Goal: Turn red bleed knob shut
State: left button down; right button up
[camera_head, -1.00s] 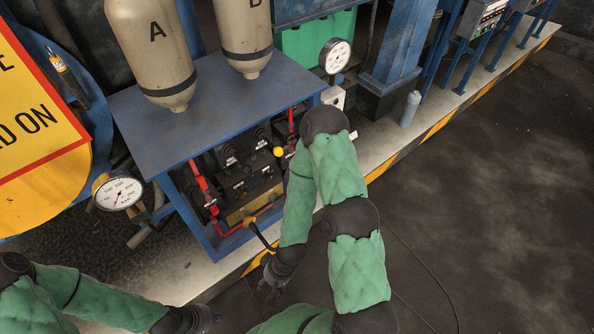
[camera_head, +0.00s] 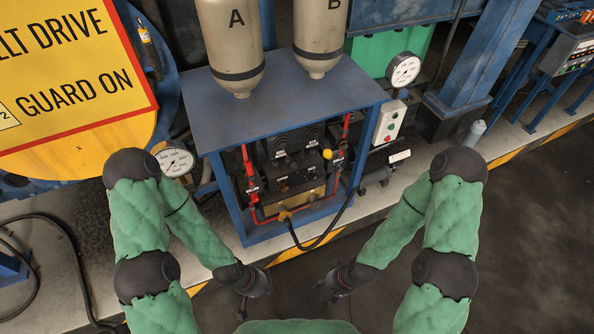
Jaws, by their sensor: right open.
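The blue cabinet (camera_head: 278,108) stands ahead, with black valve blocks (camera_head: 290,150) and red pipes (camera_head: 296,212) in its open front. Red parts show at its left side (camera_head: 246,158) and right side (camera_head: 346,126). I cannot tell which of these, if any, is the red bleed knob. A yellow ball knob (camera_head: 327,154) shows on the valve blocks. My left gripper (camera_head: 242,308) is low in front of the cabinet, apart from it; its jaws are too small and dark to read. My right gripper (camera_head: 327,294) is open, apart from the cabinet, to the right of the left one.
Bottles A (camera_head: 232,40) and B (camera_head: 321,35) hang over the cabinet top. A black hose (camera_head: 325,238) loops from the cabinet front. A control box (camera_head: 390,122) and gauge (camera_head: 404,69) stand at its right, another gauge (camera_head: 175,161) at its left. Open floor (camera_head: 535,240) lies right.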

aim_at(254, 197)
jog(key=i+j+z, duration=0.1)
jog(key=j, duration=0.3)
jog(key=i+j+z, duration=0.1)
jog(key=j, duration=0.3)
jog(key=i+j+z, duration=0.1)
jog(key=j, duration=0.35)
